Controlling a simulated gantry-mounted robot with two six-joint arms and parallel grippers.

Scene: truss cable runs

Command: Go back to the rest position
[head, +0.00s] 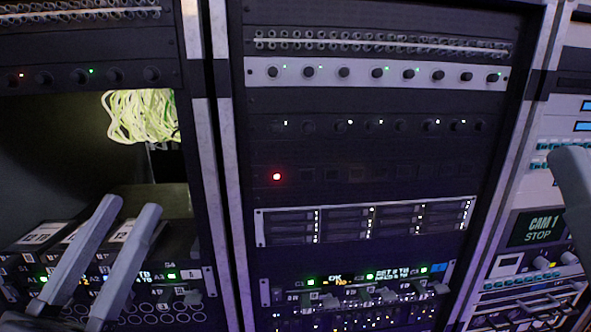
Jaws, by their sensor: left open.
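My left gripper (130,208) is at the lower left of the head view, with two grey fingers side by side and a gap between them. It is open and I see nothing between the fingers. It is in front of a labelled panel with green lights (172,276) in the left rack. At the right edge, a grey part of my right gripper (573,185) shows in front of the right rack. The rest of it is cut off by the frame, so its jaws cannot be judged.
A bundle of yellow-green cables (140,115) hangs in the left rack's dark opening. The middle rack holds a white knob panel (345,84), a red light (277,176) and a silver drive unit (365,222). The right rack has a screen reading CAM 1 STOP (537,229).

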